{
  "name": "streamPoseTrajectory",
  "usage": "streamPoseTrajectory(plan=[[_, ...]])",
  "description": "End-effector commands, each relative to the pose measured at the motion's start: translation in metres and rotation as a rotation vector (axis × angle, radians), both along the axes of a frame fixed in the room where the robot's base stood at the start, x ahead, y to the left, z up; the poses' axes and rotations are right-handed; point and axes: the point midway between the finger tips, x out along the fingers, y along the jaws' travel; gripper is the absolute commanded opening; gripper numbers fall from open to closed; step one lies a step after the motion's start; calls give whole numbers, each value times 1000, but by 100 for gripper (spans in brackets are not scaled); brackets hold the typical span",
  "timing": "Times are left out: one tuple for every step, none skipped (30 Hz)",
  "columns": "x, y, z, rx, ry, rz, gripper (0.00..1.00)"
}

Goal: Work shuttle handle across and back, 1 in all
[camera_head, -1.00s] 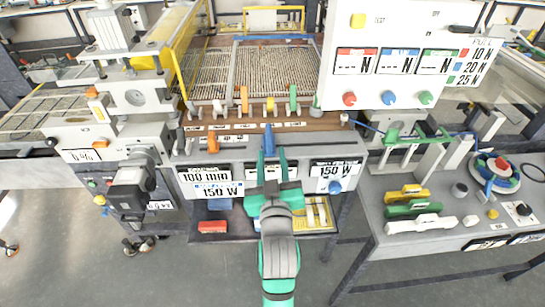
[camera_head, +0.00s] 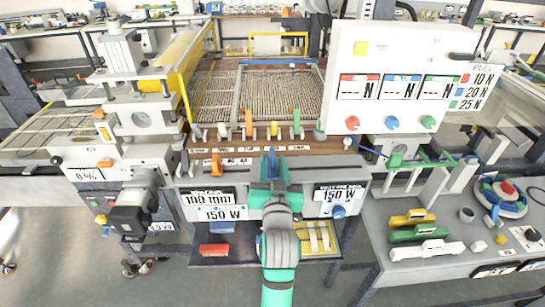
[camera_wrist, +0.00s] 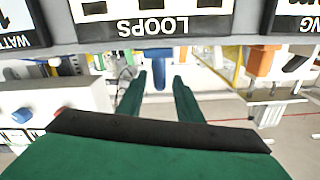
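A blue upright handle (camera_head: 270,162) stands at the front of the machine, above the wide grey panel. An orange handle (camera_head: 216,163) stands to its left. The small labels by them are too small to read, so I cannot tell for certain which is the shuttle handle. My gripper (camera_head: 271,172) is at the blue handle and partly covers its lower part. In the wrist view my gripper (camera_wrist: 162,88) has its two green fingers apart. The blue handle (camera_wrist: 159,68) shows between and beyond the fingertips there, and the orange handle (camera_wrist: 259,62) is to the right.
A row of small coloured levers (camera_head: 272,130) stands behind the handles, before the mesh bed (camera_head: 285,95). A white display box (camera_head: 395,85) rises at the right. A grey motor unit (camera_head: 135,200) juts out at the left. A side table (camera_head: 450,265) holds coloured blocks.

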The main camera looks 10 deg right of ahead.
Motion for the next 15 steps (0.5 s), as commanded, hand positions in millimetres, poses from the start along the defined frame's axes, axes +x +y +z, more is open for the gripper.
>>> streamPoseTrajectory(plan=[[8,-1,1,1,0,0,33],[11,-1,1,1,-1,0,33],[15,-2,0,1,-1,0,33],[18,-2,0,1,0,0,33],[21,-3,0,1,-1,0,33],[23,-3,1,1,-2,0,33],[25,-3,1,1,-2,0,33],[26,-4,1,1,-1,0,33],[27,-4,0,0,-1,0,33],[28,-4,0,0,0,0,33],[29,-4,0,0,0,0,33],[29,-4,0,0,0,0,33],[29,-4,0,0,0,0,33],[29,-4,0,0,0,0,33],[29,-4,0,0,0,0,33]])
